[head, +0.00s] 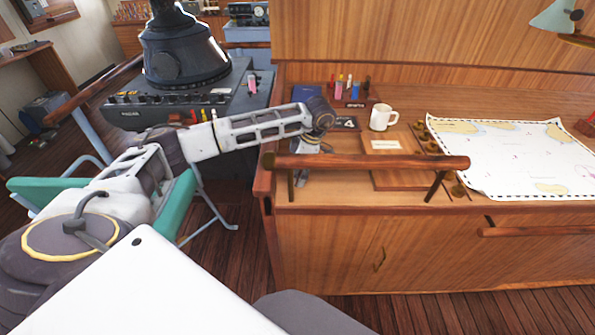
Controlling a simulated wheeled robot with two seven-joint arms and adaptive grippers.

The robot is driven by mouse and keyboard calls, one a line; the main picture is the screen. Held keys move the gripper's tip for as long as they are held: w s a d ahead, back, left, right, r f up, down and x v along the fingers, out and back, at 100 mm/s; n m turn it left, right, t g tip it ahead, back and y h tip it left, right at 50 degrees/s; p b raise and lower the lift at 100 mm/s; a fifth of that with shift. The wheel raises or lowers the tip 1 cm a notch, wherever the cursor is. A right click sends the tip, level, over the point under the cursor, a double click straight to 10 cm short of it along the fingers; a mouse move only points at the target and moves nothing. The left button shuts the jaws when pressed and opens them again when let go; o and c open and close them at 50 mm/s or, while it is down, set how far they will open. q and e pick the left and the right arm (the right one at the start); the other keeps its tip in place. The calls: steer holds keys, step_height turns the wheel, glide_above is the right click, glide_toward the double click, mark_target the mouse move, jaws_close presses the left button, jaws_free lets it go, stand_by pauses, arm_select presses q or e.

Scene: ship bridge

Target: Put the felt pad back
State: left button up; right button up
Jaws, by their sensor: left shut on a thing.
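My left arm reaches in from the left over the wooden chart counter (330,200). My left gripper (301,172) points down at the counter's left end, just behind the wooden rail (370,162), which partly covers it. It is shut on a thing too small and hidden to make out. I cannot pick out the felt pad with certainty. A rack of coloured pens (349,90) stands behind the gripper, with a dark plate marked 4 (346,123) in front of it. My right gripper is not in view.
A white mug (383,117) stands right of the gripper, near a wooden board with a pale label (386,145). A chart (495,150) covers the counter's right part. A radar console (185,95) stands to the left. The rail runs along the front edge.

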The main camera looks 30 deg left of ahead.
arm_select(q)
steer(key=shift+f, duration=0.35)
steer(key=o, duration=1)
steer(key=shift+r, duration=0.15)
steer(key=b+v, duration=0.1)
steer(key=v, duration=0.6)
steer(key=shift+r, duration=0.35)
